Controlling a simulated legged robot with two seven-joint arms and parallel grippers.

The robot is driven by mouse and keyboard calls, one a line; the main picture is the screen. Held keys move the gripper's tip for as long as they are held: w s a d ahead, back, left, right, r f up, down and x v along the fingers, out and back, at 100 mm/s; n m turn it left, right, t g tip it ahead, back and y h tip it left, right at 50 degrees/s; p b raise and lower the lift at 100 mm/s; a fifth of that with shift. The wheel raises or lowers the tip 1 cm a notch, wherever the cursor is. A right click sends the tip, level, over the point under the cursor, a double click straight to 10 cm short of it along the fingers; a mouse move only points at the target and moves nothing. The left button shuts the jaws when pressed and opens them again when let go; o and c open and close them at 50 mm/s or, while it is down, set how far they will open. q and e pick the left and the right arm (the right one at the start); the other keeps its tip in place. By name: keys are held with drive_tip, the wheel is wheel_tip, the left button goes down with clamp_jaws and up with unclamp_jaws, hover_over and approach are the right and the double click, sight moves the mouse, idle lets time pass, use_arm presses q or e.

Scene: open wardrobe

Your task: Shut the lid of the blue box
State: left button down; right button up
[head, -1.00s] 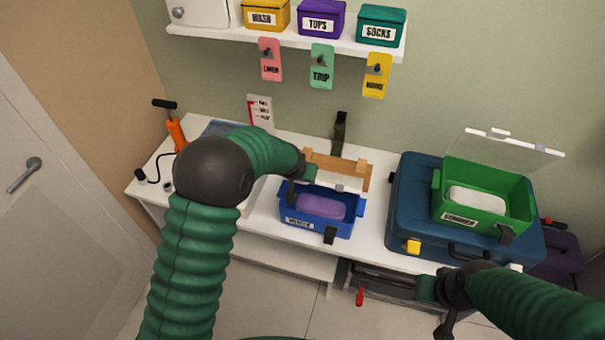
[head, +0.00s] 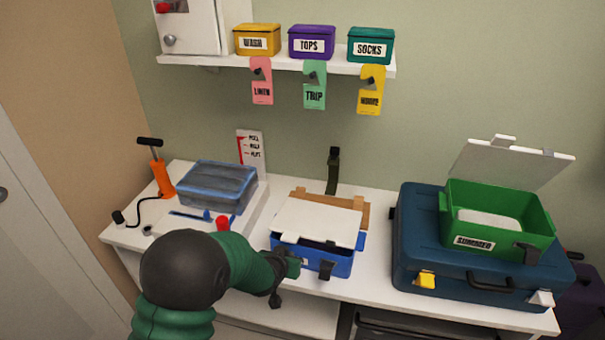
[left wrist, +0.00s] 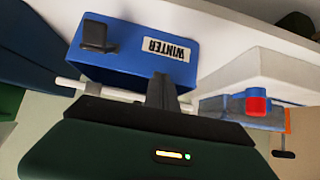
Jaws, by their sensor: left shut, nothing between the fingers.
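The blue box (head: 340,264) stands on the white bench, with black latches on its front. Its pale lid (head: 318,222) lies over the top, tilted, with a dark gap under its front edge. The box's contents are hidden. My left gripper (head: 291,268) is shut and empty at the front left of the box, just below the lid's front edge. In the left wrist view the box (left wrist: 130,55) appears upside down with a WINTER label, and the lid's edge (left wrist: 70,85) runs close by the dark fingers (left wrist: 160,90). I cannot tell whether they touch. My right gripper is out of view.
A dark blue case (head: 420,240) carries an open green box (head: 495,215) at right. A grey-blue box (head: 217,185) and an orange pump (head: 161,178) stand at left. A wall shelf (head: 280,65) with small boxes and hanging tags is above.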

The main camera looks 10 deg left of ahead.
use_arm(q)
drive_tip(key=shift+a+f, duration=0.25)
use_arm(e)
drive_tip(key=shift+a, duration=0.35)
use_arm(q)
drive_tip(key=shift+d, duration=0.25)
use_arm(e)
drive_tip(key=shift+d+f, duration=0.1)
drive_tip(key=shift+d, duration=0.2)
